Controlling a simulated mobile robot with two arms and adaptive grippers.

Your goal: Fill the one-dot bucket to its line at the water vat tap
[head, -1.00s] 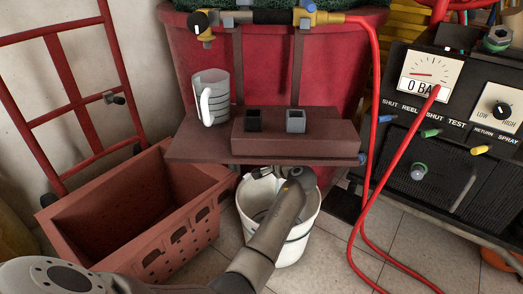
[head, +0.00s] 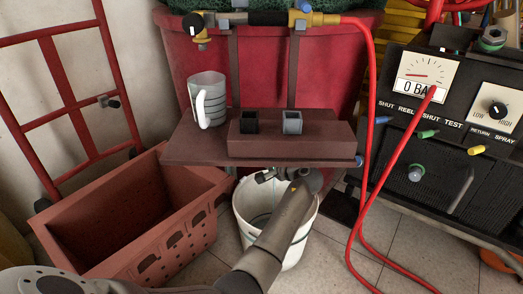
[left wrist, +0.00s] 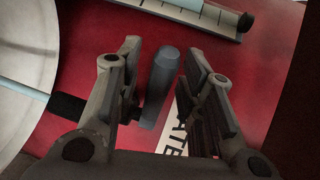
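A white bucket (head: 245,205) with dark bands stands on the floor under the shelf, in front of the red water vat (head: 200,70). My left forearm crosses in front of it; I cannot see a dot mark or the water level. My left gripper (left wrist: 163,65) is open, its fingers on either side of a grey-blue lever (left wrist: 162,78), with gaps showing. A dark spout-like piece (left wrist: 68,107) sits left of it. A pale blue streak (left wrist: 22,88) runs from there across the bucket (left wrist: 25,45); it looks like water. My right gripper is not in view.
The brown shelf (head: 190,150) overhangs the bucket and holds a clear jug (head: 208,95). A brown crate (head: 100,235) stands left of the bucket. A red hose (head: 362,200) hangs to the right, beside a black gauge panel (head: 420,125).

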